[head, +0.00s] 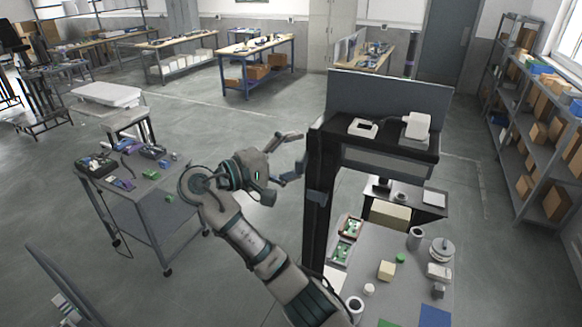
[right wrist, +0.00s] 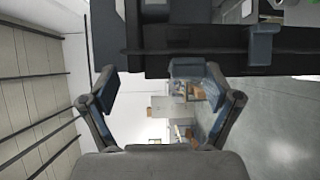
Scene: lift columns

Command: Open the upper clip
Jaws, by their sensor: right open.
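A dark upright column (head: 318,170) carries the raised shelf. A larger blue-grey clip (head: 316,198) sits lower on the column and seems to show in the right wrist view too (right wrist: 263,46). My right gripper (head: 291,158) is open and empty, left of the column, with its fingertips pointing at it between the two pieces. In the right wrist view the open fingers (right wrist: 148,76) stand before the dark column (right wrist: 215,62). My left gripper is not in view.
The raised shelf (head: 352,143) holds a white device (head: 416,125) and a white frame-like part (head: 362,128). A workbench (head: 384,244) with small parts stands below right. A tool cart (head: 150,205) stands to the left. Grey floor between cart and column is clear.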

